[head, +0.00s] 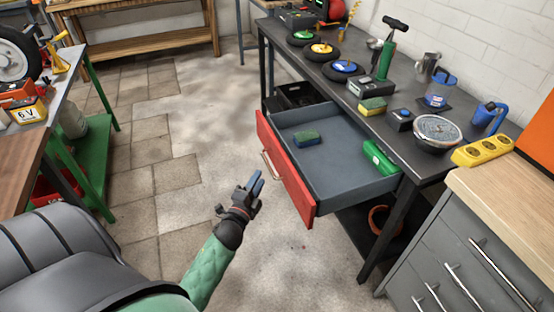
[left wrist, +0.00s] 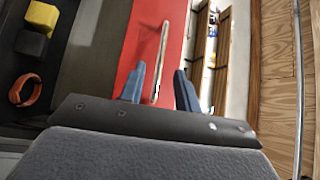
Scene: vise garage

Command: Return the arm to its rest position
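My left gripper (head: 254,187) is low over the floor in front of the open drawer. Its blue fingers stand apart with nothing held; in the left wrist view the gripper (left wrist: 160,88) is open toward the red drawer front (left wrist: 145,40). The drawer handle (left wrist: 162,50) shows between the fingertips there; in the head view the handle (head: 268,165) looks close to the gripper, and I cannot tell whether they touch. My right gripper is not in view.
The dark workbench (head: 330,62) carries wheels, a sponge, a round tin (head: 437,133) and a yellow power strip (head: 483,149). A grey cabinet (head: 465,250) stands at right. A green-framed table (head: 92,150) is at left. The floor between is clear.

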